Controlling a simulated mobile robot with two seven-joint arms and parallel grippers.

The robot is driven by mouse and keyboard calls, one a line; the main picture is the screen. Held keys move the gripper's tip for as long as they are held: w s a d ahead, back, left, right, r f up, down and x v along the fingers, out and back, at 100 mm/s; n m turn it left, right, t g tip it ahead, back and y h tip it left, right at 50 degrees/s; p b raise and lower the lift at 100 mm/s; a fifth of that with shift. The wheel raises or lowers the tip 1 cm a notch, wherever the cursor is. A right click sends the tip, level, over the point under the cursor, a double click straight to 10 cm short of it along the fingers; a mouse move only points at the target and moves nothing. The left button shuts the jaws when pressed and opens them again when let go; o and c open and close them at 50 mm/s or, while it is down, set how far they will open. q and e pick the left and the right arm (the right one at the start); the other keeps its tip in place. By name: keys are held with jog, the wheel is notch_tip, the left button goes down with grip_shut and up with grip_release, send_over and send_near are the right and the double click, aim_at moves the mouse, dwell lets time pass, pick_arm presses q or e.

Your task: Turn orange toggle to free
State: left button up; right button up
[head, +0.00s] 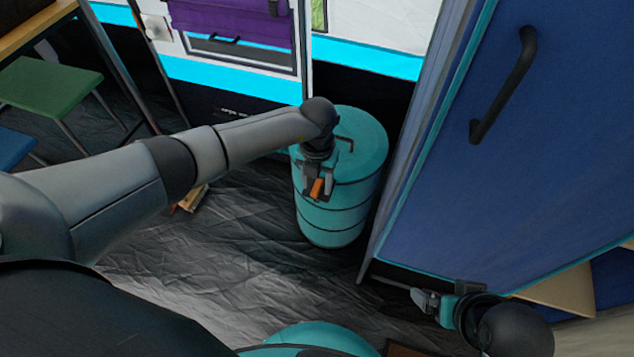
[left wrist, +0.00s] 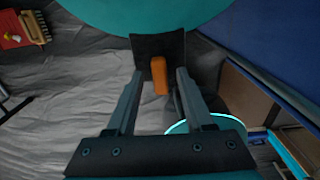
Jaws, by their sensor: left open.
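The orange toggle (head: 317,187) is on the front of a teal barrel (head: 334,222). In the left wrist view the toggle (left wrist: 160,76) stands in front of a black plate (left wrist: 146,46), just beyond and between the finger lines. My left gripper (head: 318,184) is open and points down at the toggle; whether a finger touches it I cannot tell. The left gripper's fingers (left wrist: 157,88) lie on either side of it, with the toggle nearer the middle. My right gripper (head: 426,301) is low at the right, away from the barrel; its jaw gap is too small to judge.
A blue cabinet door (head: 560,130) with a black handle (head: 503,85) stands close to the barrel's right. A green stool (head: 50,90) is at the far left. A red and wooden item (left wrist: 18,28) lies on the grey floor (head: 230,240), which is mostly clear.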

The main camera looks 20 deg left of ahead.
pick_arm(q)
jog(key=shift+c, duration=0.4)
grip_shut()
